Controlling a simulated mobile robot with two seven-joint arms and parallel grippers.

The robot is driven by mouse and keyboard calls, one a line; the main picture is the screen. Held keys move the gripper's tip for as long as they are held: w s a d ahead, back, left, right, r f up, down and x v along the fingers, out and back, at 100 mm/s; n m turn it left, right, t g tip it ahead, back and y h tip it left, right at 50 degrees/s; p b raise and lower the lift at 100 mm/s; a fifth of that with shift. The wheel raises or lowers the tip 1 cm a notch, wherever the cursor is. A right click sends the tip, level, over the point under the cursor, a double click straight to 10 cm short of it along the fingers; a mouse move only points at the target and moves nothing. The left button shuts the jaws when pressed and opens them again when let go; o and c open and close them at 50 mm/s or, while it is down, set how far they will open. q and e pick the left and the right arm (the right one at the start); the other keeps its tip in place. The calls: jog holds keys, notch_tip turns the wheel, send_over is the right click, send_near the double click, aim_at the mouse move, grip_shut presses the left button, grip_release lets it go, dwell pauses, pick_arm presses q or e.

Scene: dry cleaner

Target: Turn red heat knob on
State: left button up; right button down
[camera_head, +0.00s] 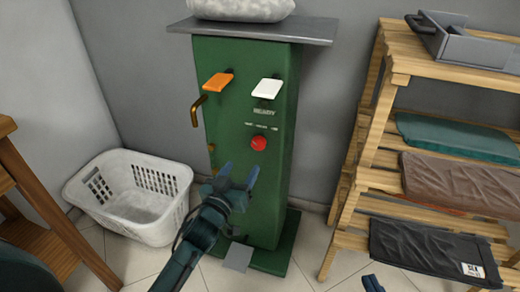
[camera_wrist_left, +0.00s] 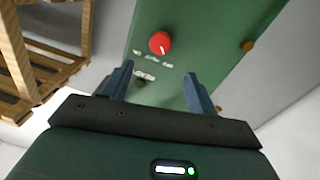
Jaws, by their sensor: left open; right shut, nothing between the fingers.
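The red heat knob (camera_head: 259,143) is on the front of the green machine (camera_head: 225,125), below small white markings. In the left wrist view the red knob (camera_wrist_left: 160,43) shows a white pointer line and sits beyond the fingertips, between their lines. My left gripper (camera_head: 240,172) is open and empty, below and a little left of the knob in the head view, apart from it. Its two blue fingers also show in the left wrist view (camera_wrist_left: 160,80). My right gripper (camera_head: 372,284) shows only as a small tip at the bottom edge.
A brass pipe (camera_head: 198,110) is on the left side. A white laundry basket (camera_head: 135,196) stands left; a wooden shelf (camera_head: 350,190) with folded clothes stands right.

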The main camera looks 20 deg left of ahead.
aim_at(257, 145)
pick_arm(q)
jog(key=w, duration=0.3)
jog(key=w+b, duration=0.1)
jog(key=w, duration=0.2)
jog(key=w+b, duration=0.1)
jog(key=w, duration=0.3)
jog(key=shift+d, duration=0.4)
jog(key=shift+w+d+b, duration=0.1)
jog(key=shift+w+b, duration=0.25)
jog(key=shift+w, duration=0.4)
pick_arm(e)
jog(key=shift+w+a+r+n+t+y, duration=0.1)
jog(key=shift+a+n+t+y, duration=0.2)
jog(key=shift+t, duration=0.2)
jog(key=shift+w+a+n+t+y, duration=0.1)
jog(key=shift+a+n+t+y, duration=0.1)
jog(key=shift+t+y, duration=0.25)
pick_arm(q)
jog(key=c, duration=1)
